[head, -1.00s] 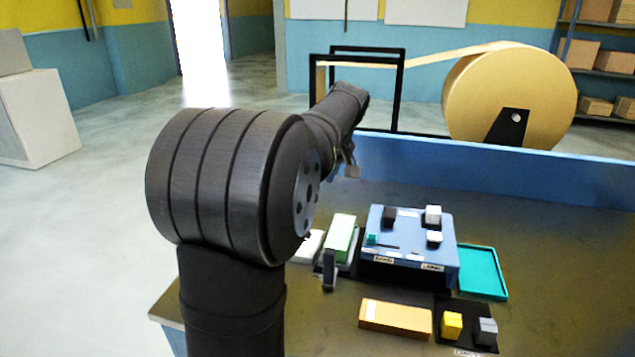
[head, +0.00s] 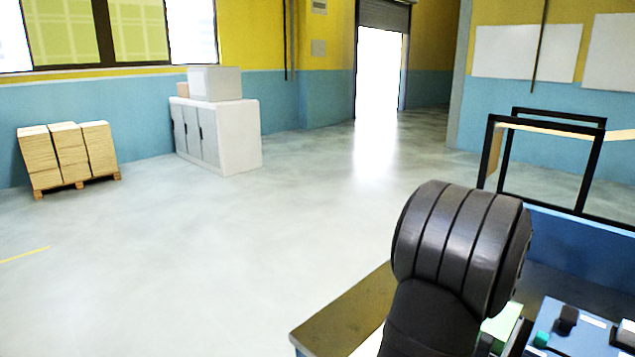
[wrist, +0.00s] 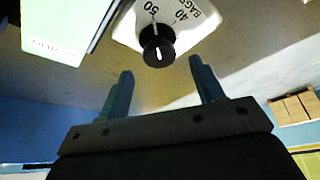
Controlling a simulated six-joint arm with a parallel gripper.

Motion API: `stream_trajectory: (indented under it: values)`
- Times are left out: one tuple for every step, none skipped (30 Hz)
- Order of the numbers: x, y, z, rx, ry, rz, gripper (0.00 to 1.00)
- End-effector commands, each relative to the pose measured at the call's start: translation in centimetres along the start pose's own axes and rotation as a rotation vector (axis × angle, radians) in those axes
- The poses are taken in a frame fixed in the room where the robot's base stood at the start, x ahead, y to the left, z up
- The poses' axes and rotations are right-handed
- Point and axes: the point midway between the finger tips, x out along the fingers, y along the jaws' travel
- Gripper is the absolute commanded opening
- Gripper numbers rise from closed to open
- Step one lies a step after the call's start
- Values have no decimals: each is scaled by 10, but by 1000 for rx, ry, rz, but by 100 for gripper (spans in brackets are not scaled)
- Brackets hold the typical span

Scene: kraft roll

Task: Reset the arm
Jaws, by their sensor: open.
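My gripper (wrist: 160,85) shows in the wrist view with its two fingers spread wide and nothing between them. A black knob (wrist: 158,46) with a white mark sits on a white dial plate (wrist: 192,22) beyond the fingertips, apart from them. The dial carries the printed figures 40 and 50 and the word BAGS. In the head view my arm stands at the lower right, and my gripper is out of that picture.
A pale green and white box (wrist: 62,28) lies left of the dial. Open floor fills the left, with stacked cartons (head: 66,155) and a white cabinet (head: 235,135).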

Motion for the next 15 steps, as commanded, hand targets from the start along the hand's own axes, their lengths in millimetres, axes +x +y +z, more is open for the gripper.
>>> stream_trajectory:
  values:
    - [9,0,0,0,-1,-1,61]
    - [14,0,0,-1,-1,-1,61]
    - [19,-1,0,-1,-1,-2,61]
    - [23,0,0,-1,-1,-1,61]
    - [26,0,0,-1,0,0,61]
    - [29,0,0,-2,0,0,61]
    - [31,0,0,-2,0,0,61]
    - [33,0,0,-2,0,0,61]
    - [35,0,0,-2,0,0,61]
    - [36,0,0,-1,0,1,61]
    - [37,0,0,-1,0,1,61]
    - [38,0,0,-1,0,1,61]
    - [38,0,0,-1,0,1,61]
    - [38,0,0,-1,0,1,61]
    - [38,0,0,-1,0,1,61]
